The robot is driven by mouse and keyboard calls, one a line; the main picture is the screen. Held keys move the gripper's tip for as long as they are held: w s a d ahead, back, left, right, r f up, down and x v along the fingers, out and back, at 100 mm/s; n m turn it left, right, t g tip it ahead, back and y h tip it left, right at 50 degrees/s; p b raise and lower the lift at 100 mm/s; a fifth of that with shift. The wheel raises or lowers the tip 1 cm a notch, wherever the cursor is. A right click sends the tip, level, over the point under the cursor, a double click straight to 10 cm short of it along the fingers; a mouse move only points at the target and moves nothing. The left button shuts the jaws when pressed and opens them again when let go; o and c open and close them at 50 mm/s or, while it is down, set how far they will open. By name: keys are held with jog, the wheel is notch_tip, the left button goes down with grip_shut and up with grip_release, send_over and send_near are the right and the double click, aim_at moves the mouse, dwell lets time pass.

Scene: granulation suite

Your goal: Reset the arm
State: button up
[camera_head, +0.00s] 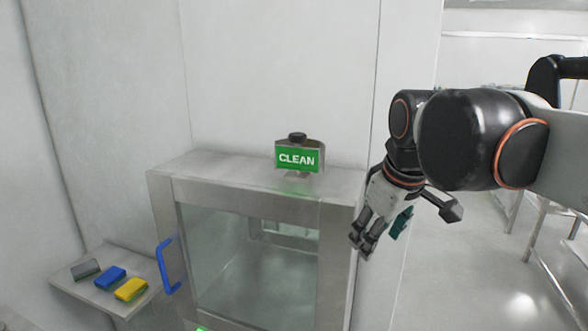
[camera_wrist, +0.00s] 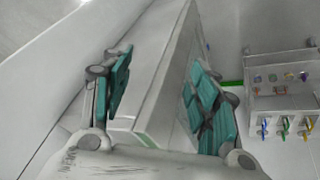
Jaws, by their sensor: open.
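My gripper (camera_head: 378,233) hangs from my arm at the right of the head view, pointing down and a little left. It is beside the right side of the metal cabinet, and I see no gap clearly between it and the cabinet in that view. In the wrist view its two teal-padded fingers (camera_wrist: 160,95) are spread wide apart. Nothing is between them; a pale cabinet edge shows beyond. My arm is bent at the elbow.
A metal cabinet (camera_head: 163,215) with a glass front and blue handle (camera_head: 168,267) stands centre. A green CLEAN sign (camera_head: 298,159) is on top. A side shelf (camera_head: 85,293) holds grey, blue (camera_head: 110,278) and yellow (camera_head: 131,289) blocks. Open floor (camera_head: 480,265) and metal frames lie right.

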jog(key=s+d+f+m+t+b, duration=0.1)
jog(key=s+f+m+b, duration=0.1)
jog(key=f, duration=0.6)
jog(key=s+d+f+m+b, duration=0.2)
jog(key=s+f+b, duration=0.2)
jog(key=s+f, duration=0.3)
jog(key=s+d+f+m+t+b, duration=0.1)
jog(key=s+d+f+m+b, duration=0.1)
jog(key=f, duration=0.8)
jog(key=shift+s+f+m+t+b, duration=0.25)
jog(key=shift+s+m+b, duration=0.3)
jog(key=shift+s, duration=0.6)
